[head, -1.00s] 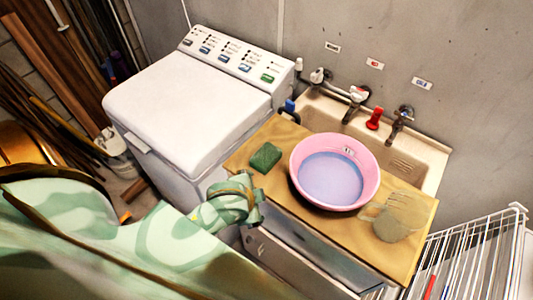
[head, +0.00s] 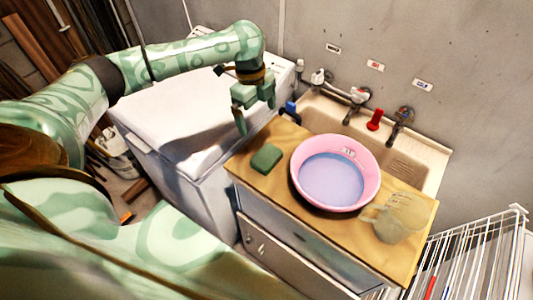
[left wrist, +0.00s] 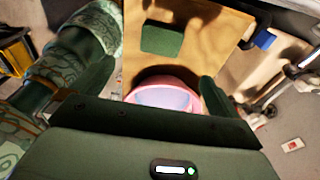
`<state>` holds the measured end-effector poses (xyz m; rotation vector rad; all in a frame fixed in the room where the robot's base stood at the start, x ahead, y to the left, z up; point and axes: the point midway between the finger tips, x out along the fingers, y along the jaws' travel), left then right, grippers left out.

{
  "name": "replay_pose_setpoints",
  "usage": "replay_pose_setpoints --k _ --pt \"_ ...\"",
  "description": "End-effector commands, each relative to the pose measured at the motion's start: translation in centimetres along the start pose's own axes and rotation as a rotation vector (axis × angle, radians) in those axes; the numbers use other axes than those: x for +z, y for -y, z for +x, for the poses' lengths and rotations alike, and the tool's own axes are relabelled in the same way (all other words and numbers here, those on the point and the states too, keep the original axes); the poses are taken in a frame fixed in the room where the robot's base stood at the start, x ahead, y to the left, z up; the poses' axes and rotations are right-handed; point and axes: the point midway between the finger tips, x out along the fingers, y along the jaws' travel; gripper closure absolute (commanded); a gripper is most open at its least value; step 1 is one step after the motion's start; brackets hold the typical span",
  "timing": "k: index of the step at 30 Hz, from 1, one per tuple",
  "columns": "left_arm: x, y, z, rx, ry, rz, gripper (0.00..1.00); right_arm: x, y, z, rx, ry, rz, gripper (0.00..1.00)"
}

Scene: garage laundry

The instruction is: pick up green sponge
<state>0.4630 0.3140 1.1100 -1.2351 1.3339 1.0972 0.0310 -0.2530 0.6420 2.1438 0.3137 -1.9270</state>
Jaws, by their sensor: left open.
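The green sponge (head: 266,158) lies flat on the wooden board, left of the pink basin. It also shows in the left wrist view (left wrist: 162,40), near the top middle, beyond my fingers. My left gripper (head: 256,115) is open and empty. It hangs with fingers pointing down, above and slightly behind the sponge in the head view, apart from it. In the left wrist view its two fingers (left wrist: 150,85) stand wide apart with the pink basin seen between them. My right gripper is in neither view.
The pink basin (head: 368,160) stands on the wooden board (head: 285,205), with a pale glove-like item (head: 395,220) to its right. Behind are a sink (head: 420,155) with taps. A white washing machine (head: 160,105) stands left, and a white wire rack (head: 470,260) at right.

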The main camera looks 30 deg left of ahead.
Motion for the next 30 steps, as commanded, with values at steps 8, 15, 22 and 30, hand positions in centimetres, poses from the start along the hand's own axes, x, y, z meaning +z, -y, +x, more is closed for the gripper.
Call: replay_pose_setpoints --k 8,15,22,30 --pt "-0.2 -0.1 6.9 0.005 -0.004 0.0 0.0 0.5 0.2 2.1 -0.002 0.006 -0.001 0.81" --pt "-0.2 0.0 10.4 0.001 -0.004 0.001 0.0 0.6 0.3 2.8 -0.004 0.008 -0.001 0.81" --pt "-0.5 0.2 12.2 0.001 -0.004 0.001 0.0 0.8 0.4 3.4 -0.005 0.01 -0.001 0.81" --pt "-0.7 0.3 15.9 0.001 -0.001 0.001 0.0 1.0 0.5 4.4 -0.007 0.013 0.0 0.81"
